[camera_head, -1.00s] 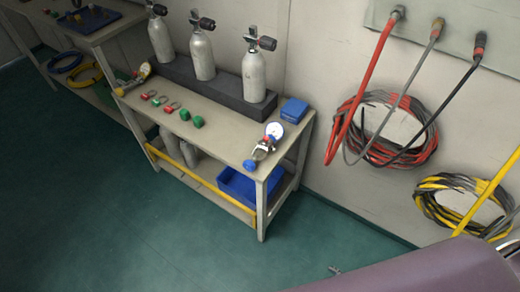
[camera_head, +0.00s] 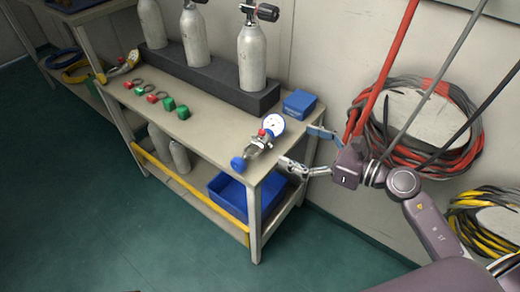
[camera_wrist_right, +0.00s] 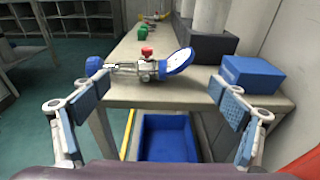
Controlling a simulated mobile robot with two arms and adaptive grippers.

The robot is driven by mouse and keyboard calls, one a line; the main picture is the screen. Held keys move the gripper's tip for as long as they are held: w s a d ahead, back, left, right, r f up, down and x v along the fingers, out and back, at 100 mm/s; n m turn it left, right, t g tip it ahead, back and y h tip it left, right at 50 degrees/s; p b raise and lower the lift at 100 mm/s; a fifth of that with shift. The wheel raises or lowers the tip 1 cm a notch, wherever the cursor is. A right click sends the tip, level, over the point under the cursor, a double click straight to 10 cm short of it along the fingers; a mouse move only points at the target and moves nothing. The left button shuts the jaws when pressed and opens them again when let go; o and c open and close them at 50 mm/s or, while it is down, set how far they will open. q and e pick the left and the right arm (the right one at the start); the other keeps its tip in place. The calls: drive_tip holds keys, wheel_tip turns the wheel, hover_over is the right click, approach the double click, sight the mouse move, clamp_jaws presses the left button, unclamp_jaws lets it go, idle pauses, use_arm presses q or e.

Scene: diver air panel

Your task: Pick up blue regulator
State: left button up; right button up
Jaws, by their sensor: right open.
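The blue regulator (camera_head: 258,144) lies on the right end of the bench top, with a blue knob at its lower left, a red knob and a round white gauge with a blue rim. In the right wrist view the regulator (camera_wrist_right: 142,68) lies ahead, between the finger pads and beyond them. My right gripper (camera_head: 300,150) is open and empty, just right of the bench end, its fingers pointing toward the regulator without touching it. Its two blue-padded fingers (camera_wrist_right: 158,103) are spread wide in the wrist view. My left gripper is not in view.
A small blue box (camera_head: 300,104) sits behind the regulator, near the right finger. Grey cylinders (camera_head: 252,58) stand in a dark block at the back. Red and green fittings (camera_head: 168,103) lie further left. A blue bin (camera_head: 228,200) is on the lower shelf. Coiled hoses (camera_head: 440,135) hang at right.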

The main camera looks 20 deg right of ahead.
sight(270, 133)
drive_tip(key=x, duration=0.7)
drive_tip(key=shift+w+a, duration=0.2)
drive_tip(key=shift+w, duration=0.05)
drive_tip(key=shift+c, duration=0.4)
drive_tip(key=c, duration=1.5)
drive_tip(key=shift+r, duration=0.15)
drive_tip(key=shift+c, duration=0.4)
